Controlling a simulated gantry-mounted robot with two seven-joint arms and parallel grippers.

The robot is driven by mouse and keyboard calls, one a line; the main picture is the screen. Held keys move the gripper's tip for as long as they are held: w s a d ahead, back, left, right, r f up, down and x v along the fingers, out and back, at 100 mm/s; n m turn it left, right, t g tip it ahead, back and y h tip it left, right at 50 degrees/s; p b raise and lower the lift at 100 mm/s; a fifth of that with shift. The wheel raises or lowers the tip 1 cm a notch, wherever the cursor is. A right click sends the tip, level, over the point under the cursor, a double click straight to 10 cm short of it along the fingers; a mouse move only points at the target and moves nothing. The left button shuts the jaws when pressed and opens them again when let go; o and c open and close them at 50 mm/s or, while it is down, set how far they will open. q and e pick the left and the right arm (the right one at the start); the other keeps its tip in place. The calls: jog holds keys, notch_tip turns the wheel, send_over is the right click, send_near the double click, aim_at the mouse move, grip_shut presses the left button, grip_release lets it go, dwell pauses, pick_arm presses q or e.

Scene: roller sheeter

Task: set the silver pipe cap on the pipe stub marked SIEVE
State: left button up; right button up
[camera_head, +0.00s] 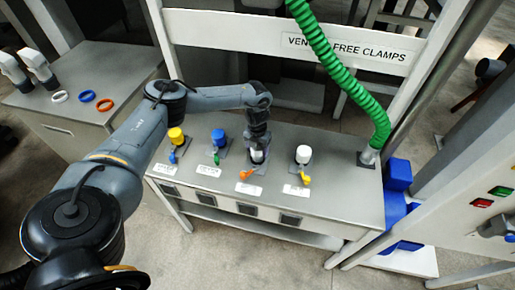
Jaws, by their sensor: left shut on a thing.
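My left gripper (259,145) points down over the third pipe stub from the left on the grey bench. It is shut on the silver pipe cap (257,156), a small pale piece mostly hidden by the fingers. The cap is at or just above that stub; I cannot tell whether it is seated. An orange lever (246,174) is at this stub, with a white label (248,189) in front. The label lettering is too small to read, so I cannot tell which stub is marked SIEVE. My right gripper is not in view.
Stubs with a yellow cap (176,135), a blue cap (218,136) and a white cap (303,153) stand along the bench (345,190). A green hose (345,75) comes down at its right end. Loose rings (87,96) lie on the left cabinet.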

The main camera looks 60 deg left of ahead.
pick_arm(q)
jog(key=shift+f, duration=0.6)
dwell(0.3)
jog(key=shift+f+b, duration=0.3)
jog(key=shift+b, duration=0.05)
jog(key=shift+f, duration=0.25)
dwell(0.5)
jog(key=o, duration=1.2)
notch_tip(320, 180, up, 11)
jog(key=shift+f+p, duration=0.1)
jog(key=shift+p, duration=0.35)
